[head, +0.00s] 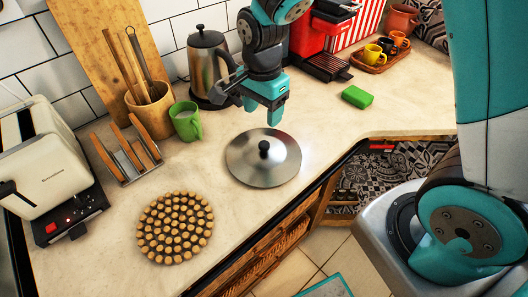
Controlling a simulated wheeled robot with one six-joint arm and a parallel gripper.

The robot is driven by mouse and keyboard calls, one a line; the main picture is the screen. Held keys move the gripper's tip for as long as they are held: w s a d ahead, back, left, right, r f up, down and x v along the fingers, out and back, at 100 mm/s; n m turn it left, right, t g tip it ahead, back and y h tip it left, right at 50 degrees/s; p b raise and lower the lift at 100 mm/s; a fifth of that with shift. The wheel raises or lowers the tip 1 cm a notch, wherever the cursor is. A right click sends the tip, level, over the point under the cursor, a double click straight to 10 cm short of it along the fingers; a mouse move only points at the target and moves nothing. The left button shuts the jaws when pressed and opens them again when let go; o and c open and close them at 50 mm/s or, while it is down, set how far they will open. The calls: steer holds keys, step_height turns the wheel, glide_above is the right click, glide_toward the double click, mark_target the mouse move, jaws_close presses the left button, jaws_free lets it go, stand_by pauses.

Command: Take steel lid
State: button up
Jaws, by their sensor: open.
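The steel lid (250,168) lies flat on the pale counter (328,118), near the counter's front edge in the middle of the head view. It is round and shiny, with a black knob (264,148) standing up at its centre. My gripper (273,114) is above the counter, just behind and above the lid in the picture. It is open and empty, with its teal fingers pointing down and apart from the knob.
A green mug (186,121), a kettle (207,62) and a utensil pot (152,108) stand behind and left. A round cork trivet (175,228) lies front left. A green sponge (357,97) lies to the right. A toaster (42,160) stands far left.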

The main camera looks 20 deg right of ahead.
mark_target(264, 144)
step_height(264, 144, down, 11)
steer(key=shift+s+d+f+p, duration=0.1)
steer(key=shift+f+p, duration=0.05)
steer(key=shift+p, duration=0.8)
steer(key=c, duration=1)
jaws_close()
